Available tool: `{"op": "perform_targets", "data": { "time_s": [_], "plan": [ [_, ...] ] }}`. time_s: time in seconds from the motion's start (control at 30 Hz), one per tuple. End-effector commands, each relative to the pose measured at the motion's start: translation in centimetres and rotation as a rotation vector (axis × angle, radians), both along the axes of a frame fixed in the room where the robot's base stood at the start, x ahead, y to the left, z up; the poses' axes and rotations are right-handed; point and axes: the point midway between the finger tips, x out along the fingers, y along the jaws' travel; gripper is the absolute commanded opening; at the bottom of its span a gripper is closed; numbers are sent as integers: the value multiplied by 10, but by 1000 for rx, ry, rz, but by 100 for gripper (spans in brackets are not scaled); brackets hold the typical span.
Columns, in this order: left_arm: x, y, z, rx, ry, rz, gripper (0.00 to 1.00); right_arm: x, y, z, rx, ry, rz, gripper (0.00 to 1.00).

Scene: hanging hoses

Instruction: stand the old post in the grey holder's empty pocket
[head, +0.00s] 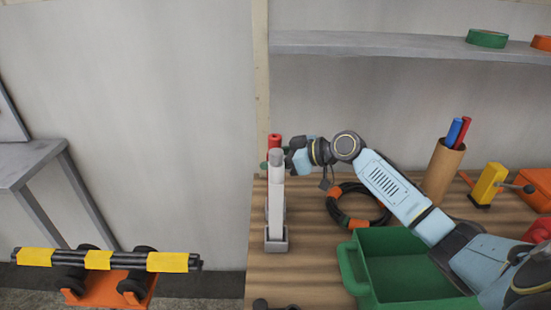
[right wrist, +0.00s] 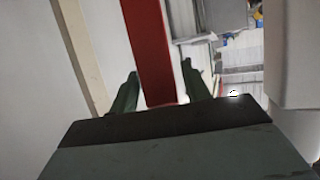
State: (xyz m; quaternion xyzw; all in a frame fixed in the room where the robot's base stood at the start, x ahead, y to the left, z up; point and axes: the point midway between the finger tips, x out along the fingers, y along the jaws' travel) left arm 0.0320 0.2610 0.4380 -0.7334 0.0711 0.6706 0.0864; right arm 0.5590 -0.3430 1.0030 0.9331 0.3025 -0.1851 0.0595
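The grey holder (head: 276,246) stands on the wooden table near its left edge. A pale grey post (head: 277,195) stands upright in its near part. Behind that post, the top of a red post (head: 274,140) shows; its lower part is hidden, so I cannot tell whether it touches the holder. My right gripper (head: 276,160) is at the red post's upper part. In the right wrist view the red post (right wrist: 147,50) lies between the dark green fingers, which look closed on its sides. The frames do not label which post is old. My left gripper is out of view.
A green bin (head: 358,275) stands right of the holder under my right arm. A coiled black hose (head: 340,214) lies behind it. A cardboard tube (head: 442,172) with rods and a yellow block (head: 487,185) are at the right. An orange rack (head: 112,287) stands left of the table.

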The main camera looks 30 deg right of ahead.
Motion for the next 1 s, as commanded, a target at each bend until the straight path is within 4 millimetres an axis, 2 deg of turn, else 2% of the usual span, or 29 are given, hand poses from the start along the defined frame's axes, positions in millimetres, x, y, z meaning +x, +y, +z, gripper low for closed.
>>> {"op": "perform_targets", "data": {
  "time_s": [0.4, 0.57, 0.8, 1.0],
  "plan": [
    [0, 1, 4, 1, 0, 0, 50, -1, -1, 4, -1, 1, -1, 52],
    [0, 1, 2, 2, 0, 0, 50, -22, -16, 12, -5, 1, -1, 52],
    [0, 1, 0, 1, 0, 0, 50, -60, -44, 31, -3, 3, -2, 52],
    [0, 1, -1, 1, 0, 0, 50, -81, -59, 43, 0, 2, 0, 52]
  ]
}}
